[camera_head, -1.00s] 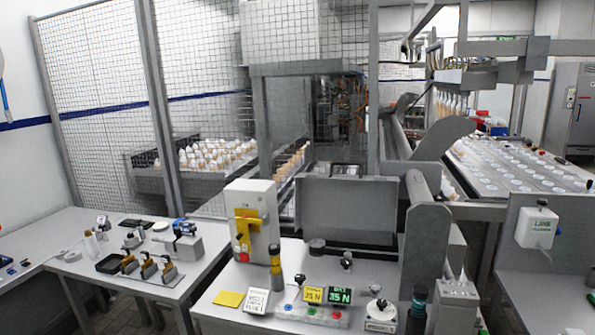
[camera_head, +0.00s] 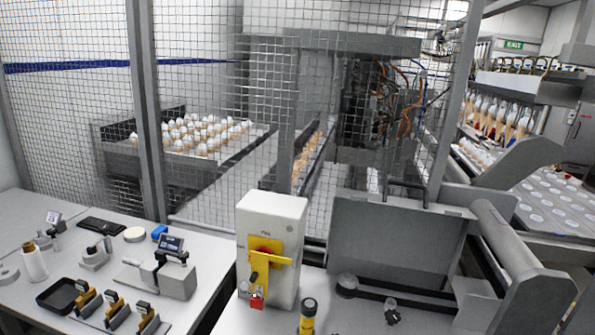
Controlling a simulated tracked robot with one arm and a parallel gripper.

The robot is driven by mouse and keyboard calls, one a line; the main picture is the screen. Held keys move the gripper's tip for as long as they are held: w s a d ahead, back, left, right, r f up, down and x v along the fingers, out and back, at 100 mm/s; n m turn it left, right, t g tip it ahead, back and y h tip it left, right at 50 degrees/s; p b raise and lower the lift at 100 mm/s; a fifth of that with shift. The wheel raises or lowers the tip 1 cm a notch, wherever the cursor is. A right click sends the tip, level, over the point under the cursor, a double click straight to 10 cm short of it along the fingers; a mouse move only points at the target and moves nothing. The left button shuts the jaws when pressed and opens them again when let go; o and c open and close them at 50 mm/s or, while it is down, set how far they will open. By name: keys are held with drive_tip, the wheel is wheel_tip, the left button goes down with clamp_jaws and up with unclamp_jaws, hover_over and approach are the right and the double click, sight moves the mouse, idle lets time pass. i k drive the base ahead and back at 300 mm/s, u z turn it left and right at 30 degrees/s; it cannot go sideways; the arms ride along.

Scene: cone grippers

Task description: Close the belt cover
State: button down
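A flat grey panel (camera_head: 395,245), which appears to be the belt cover, stands raised and leaning back behind the right part of the front bench. A dark bar-shaped handle (camera_head: 407,190) shows at its top edge. A grey roller (camera_head: 500,235) lies to its right. Its hinge line is hard to make out. My gripper is not in view, so its state and distance from the panel do not show.
A white switch box (camera_head: 270,245) with a yellow handle and red padlock stands left of the panel. A mesh fence (camera_head: 200,90) rises behind. Black knobs (camera_head: 347,284) and a yellow-black post (camera_head: 307,318) stand in front. Small tools crowd the left table (camera_head: 215,240).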

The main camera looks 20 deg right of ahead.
sight(426, 236)
drive_tip(key=z, duration=0.3)
drive_tip(key=i, duration=1.65)
drive_tip(key=z, duration=0.75)
